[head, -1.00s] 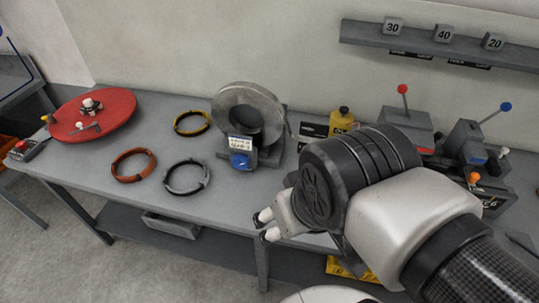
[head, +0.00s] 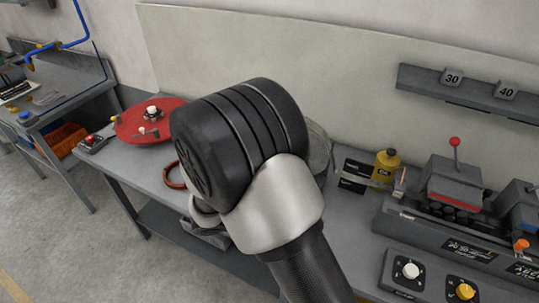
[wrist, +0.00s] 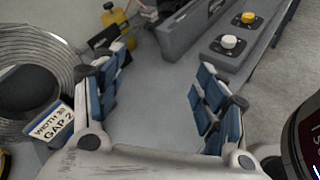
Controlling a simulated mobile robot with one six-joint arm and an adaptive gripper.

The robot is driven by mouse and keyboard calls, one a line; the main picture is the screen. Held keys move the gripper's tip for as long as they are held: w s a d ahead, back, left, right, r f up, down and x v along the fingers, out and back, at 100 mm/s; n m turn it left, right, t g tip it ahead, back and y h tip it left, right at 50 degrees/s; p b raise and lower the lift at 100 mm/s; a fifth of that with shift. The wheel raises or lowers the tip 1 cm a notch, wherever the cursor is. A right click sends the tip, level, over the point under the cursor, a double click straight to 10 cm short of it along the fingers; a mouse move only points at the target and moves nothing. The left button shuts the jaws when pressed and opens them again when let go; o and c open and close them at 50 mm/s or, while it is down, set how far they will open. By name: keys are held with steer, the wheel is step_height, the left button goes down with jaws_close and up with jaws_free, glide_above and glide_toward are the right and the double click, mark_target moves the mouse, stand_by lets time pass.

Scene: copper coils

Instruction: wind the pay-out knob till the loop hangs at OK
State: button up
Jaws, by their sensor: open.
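My gripper (wrist: 160,68) shows in the wrist view with its two blue-padded fingers wide apart and nothing between them. In the head view my wrist hides it. A small panel (head: 395,283) at lower right carries a white knob (head: 411,270) and a yellow knob (head: 465,291). Both also show in the wrist view, the white one (wrist: 229,42) and the yellow one (wrist: 248,18), beyond my fingers and apart from them. I cannot tell which knob is the pay-out knob. No hanging loop or OK mark can be made out.
A wire coil (wrist: 62,48) with a label (wrist: 50,124) stands close left of my fingers. A yellow bottle (head: 385,166) and a machine with a red-knobbed lever (head: 455,178) stand behind. A red disc (head: 140,125) lies at left. Bare bench shows between my fingers.

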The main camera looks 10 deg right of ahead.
steer(key=w+a+f+n+t+y, duration=0.1)
steer(key=a+f+n+t, duration=0.3)
steer(key=f, duration=0.1)
steer(key=w+a+f+n+t+y+p, duration=0.1)
steer(key=w+a+f+n+t, duration=0.1)
steer(key=a+f+n+t, duration=0.2)
steer(key=w+a+f+n+t+y+p, duration=0.1)
steer(key=w+a+f+n+t, duration=0.1)
steer(key=a+f+n+t, duration=0.2)
steer(key=shift+w+a+f+n, duration=0.1)
steer(key=shift+a+f+n, duration=0.1)
steer(key=shift+f+n, duration=0.55)
steer(key=shift+a+f+n, duration=0.2)
steer(key=shift+f+n, duration=0.15)
steer(key=shift+f, duration=0.65)
steer(key=b+x, duration=0.1)
steer(key=x, duration=1.6)
steer(key=shift+w, duration=0.25)
steer(key=shift+c, duration=0.2)
steer(key=c, duration=1)
steer(key=shift+b, duration=0.35)
steer(key=shift+m, duration=0.3)
